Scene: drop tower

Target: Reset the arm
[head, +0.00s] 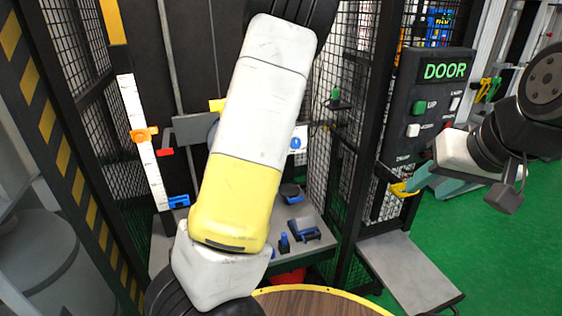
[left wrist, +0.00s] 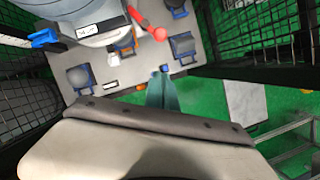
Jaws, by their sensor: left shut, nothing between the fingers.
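My left arm, white and yellow, crosses the middle of the head view and hides my left gripper there. In the left wrist view my left gripper (left wrist: 163,90) has its teal fingers together with nothing between them, above the grey platform (left wrist: 207,50). My right gripper (head: 425,178) has teal fingers at the right of the head view, near a yellow piece (head: 402,190) below the door panel. Whether it touches that piece or how far its fingers are apart is unclear.
A black control panel (head: 432,95) reads DOOR. Black mesh walls (head: 357,95) enclose the tower. A white scale (head: 135,125) with an orange marker (head: 144,135) stands left. Blue clamps (left wrist: 80,76) and a red lever (left wrist: 146,24) sit on the platform. Green floor is open at right.

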